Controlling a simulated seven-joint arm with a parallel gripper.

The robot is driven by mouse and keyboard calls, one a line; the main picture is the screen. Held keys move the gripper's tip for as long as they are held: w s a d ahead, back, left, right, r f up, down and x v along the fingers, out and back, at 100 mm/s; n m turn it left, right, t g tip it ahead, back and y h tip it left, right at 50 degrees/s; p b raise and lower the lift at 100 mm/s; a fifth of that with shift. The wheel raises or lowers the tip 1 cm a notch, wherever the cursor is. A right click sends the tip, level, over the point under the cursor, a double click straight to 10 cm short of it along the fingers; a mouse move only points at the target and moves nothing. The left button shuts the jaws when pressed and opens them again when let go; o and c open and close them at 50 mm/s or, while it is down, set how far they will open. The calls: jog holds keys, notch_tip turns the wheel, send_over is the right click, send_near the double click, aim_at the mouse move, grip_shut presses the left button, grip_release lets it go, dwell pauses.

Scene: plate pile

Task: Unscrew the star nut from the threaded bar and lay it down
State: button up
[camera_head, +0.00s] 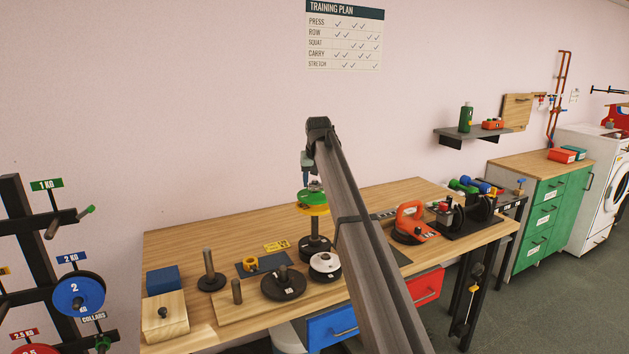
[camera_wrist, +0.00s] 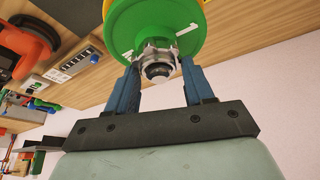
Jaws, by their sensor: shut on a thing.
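The star nut (camera_wrist: 147,58) is a silver lobed ring in the wrist view, around the dark end of the threaded bar (camera_wrist: 157,72). My gripper (camera_wrist: 158,64) has its two blue fingers on either side of the nut and is shut on it. The nut lies close against a green plate (camera_wrist: 122,35). In the head view, my gripper (camera_head: 315,182) is above the green plate (camera_head: 306,196), which sits over a yellow plate (camera_head: 314,210). The bar stands upright on the bench; my arm hides part of this stack.
The wooden bench (camera_head: 190,239) also holds a black plate (camera_head: 284,283), a chrome-topped plate (camera_head: 325,265), a dark post (camera_head: 209,265), a blue box (camera_head: 162,279) and an orange-handled tool (camera_head: 411,222). A dark mat with a yellow part (camera_head: 250,264) lies left of the stack. Bare wood shows behind it.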

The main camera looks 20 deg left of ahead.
jog(key=shift+w+d, duration=0.15)
jog(key=shift+d, duration=0.3)
jog(key=n, duration=0.3)
jog(key=shift+d+g+y, duration=0.1)
jog(key=shift+g+y, duration=0.2)
jog(key=shift+y, duration=0.1)
jog(key=n, duration=0.2)
jog(key=n+g+y, duration=0.1)
jog(key=n, duration=0.2)
jog(key=shift+g, duration=0.3)
jog(key=shift+c, duration=0.2)
jog(key=n+g, duration=0.1)
jog(key=n, duration=0.1)
jog(key=n+g, duration=0.1)
jog(key=n, duration=0.2)
jog(key=shift+y, duration=0.3)
jog(key=n+g, duration=0.1)
jog(key=n, duration=0.3)
jog(key=o, duration=1)
jog(key=shift+a, duration=0.25)
